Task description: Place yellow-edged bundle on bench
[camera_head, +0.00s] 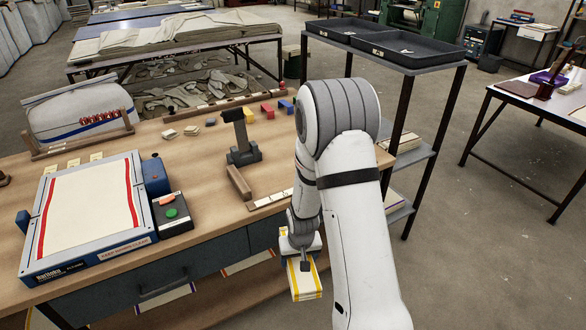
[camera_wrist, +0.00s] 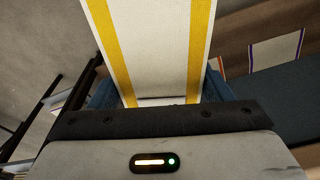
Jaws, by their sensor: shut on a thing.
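The yellow-edged bundle (camera_head: 304,280) is a flat white folded cloth with yellow stripes along both long edges. My gripper (camera_head: 300,252) is shut on it and holds it in front of the bench's front edge, beside the drawers. In the wrist view the bundle (camera_wrist: 155,50) extends away from my gripper (camera_wrist: 155,103), and the blue fingers show at its sides. The wooden bench (camera_head: 210,146) spans the left and middle of the head view. My forearm hides part of the bench's right end.
A blue-framed folding board (camera_head: 93,258) with a white red-striped cloth lies on the bench's left. Next to it is a button box (camera_head: 172,212). A black stand (camera_head: 242,153) and a wooden bar (camera_head: 240,183) stand mid-bench. A tray rack (camera_head: 437,62) rises behind my arm.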

